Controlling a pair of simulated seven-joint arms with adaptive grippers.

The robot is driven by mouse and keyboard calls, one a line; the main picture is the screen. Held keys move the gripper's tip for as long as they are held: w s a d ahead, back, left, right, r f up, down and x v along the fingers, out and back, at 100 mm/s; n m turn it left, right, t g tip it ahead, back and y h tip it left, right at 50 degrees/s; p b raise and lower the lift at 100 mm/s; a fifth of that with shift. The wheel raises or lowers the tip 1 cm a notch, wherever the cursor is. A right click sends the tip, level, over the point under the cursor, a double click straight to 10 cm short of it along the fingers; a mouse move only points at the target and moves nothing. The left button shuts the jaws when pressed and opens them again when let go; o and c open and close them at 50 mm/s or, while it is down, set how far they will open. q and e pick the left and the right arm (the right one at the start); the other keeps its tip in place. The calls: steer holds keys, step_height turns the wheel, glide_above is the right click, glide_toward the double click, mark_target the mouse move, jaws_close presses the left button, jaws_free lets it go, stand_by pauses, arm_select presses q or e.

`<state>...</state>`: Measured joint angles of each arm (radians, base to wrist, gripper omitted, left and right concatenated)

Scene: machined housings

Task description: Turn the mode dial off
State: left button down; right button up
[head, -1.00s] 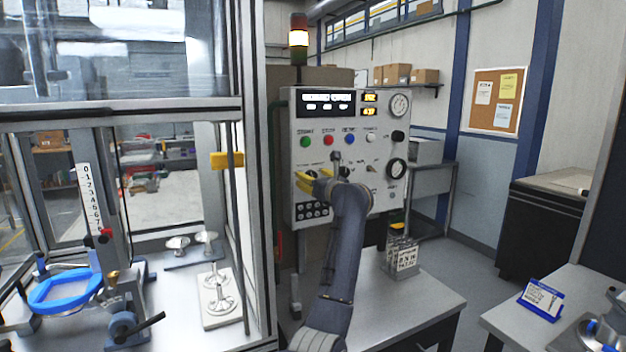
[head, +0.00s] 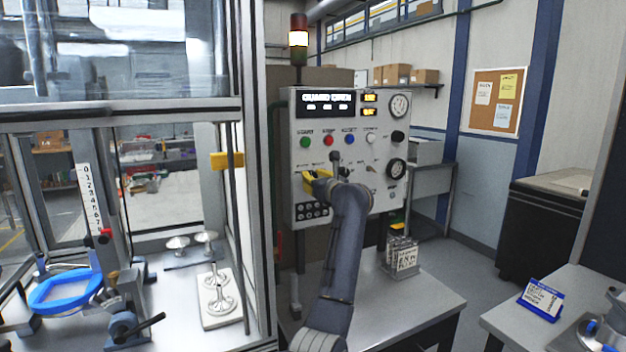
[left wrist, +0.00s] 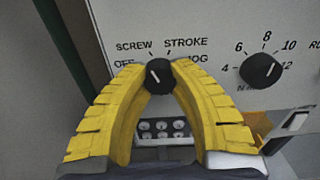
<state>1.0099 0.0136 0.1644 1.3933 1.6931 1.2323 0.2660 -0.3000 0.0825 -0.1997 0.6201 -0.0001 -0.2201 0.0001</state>
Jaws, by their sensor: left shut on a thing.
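The mode dial (left wrist: 159,75) is a black knob on the grey control panel, with OFF, SCREW, STROKE and JOG printed around it. Its white mark points roughly upward, slightly left, in the left wrist view. My left gripper (left wrist: 158,72) has yellow ribbed fingers, shut on the dial from both sides. The left finger covers part of the OFF label and the right finger reaches close to JOG. In the head view my left gripper (head: 314,180) is at the panel's lower left, and the dial is hidden there. My right gripper is not in view.
The control panel (head: 345,152) has coloured buttons, gauges and a display with what looks like GUARD OPEN. A second black knob (left wrist: 261,69) with a number scale sits right of the dial. A block of small round buttons (left wrist: 163,128) lies below. A glass-fronted machine frame (head: 255,200) stands left.

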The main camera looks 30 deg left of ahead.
arm_select(q)
steer(key=shift+f+n, duration=0.15)
steer(key=shift+n, duration=2)
steer(key=shift+f+n, duration=0.1)
steer(key=shift+n, duration=2.05)
steer(key=shift+w+d, duration=0.1)
steer(key=c, duration=1.4)
jaws_free()
steer(key=o, duration=0.4)
steer(key=shift+r, duration=0.1)
steer(key=shift+o, duration=0.2)
steer(key=v, duration=1.2)
